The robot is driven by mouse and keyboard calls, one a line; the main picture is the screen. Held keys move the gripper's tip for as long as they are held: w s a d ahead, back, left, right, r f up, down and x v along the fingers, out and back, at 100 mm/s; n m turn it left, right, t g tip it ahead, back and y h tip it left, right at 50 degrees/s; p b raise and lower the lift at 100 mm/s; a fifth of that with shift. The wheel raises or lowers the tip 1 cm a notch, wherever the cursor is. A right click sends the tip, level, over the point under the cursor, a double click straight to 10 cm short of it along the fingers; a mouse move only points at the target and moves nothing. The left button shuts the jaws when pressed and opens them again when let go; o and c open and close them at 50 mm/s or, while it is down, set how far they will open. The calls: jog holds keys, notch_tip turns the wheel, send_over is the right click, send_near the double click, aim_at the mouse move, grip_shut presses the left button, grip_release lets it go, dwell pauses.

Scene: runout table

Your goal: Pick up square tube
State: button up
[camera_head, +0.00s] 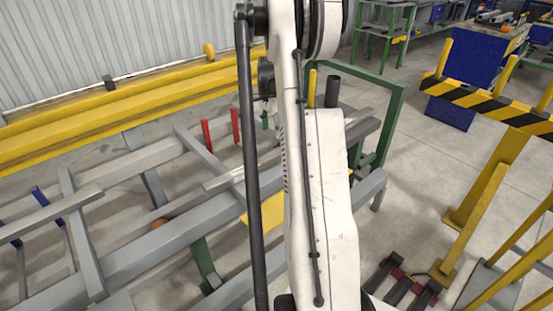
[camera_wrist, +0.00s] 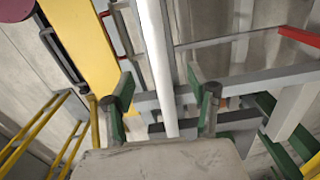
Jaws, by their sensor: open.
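A long pale grey square tube (camera_wrist: 158,60) runs down the middle of the wrist view, in line with the gap of my gripper (camera_wrist: 160,103). My gripper's two fingers are spread wide, one on each side of the tube, with clear space on both sides. I cannot tell how far the tube lies beyond the fingertips. In the head view, a light grey bar (camera_head: 48,216) lies across the rack at the left and another (camera_head: 225,181) lies near the middle. I cannot tell which one the wrist view shows. My arm hides the gripper there.
The grey rack (camera_head: 150,250) has crossing beams and upright stops, including red posts (camera_head: 235,125) and blue posts (camera_head: 40,197). A yellow rail (camera_head: 110,100) runs along the wall.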

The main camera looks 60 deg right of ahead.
jog(key=b, duration=0.2)
send_over(271, 155)
jog(key=f, duration=0.7)
jog(key=shift+w+d, duration=0.2)
jog(key=shift+d, duration=0.1)
jog(key=shift+s+a+f+b, duration=0.15)
jog(key=shift+f+b, duration=0.25)
jog(key=shift+f, duration=0.95)
jog(key=shift+s+a+f+b, duration=0.1)
jog(key=shift+f+b, duration=0.3)
jog(key=shift+f, duration=0.95)
grip_shut()
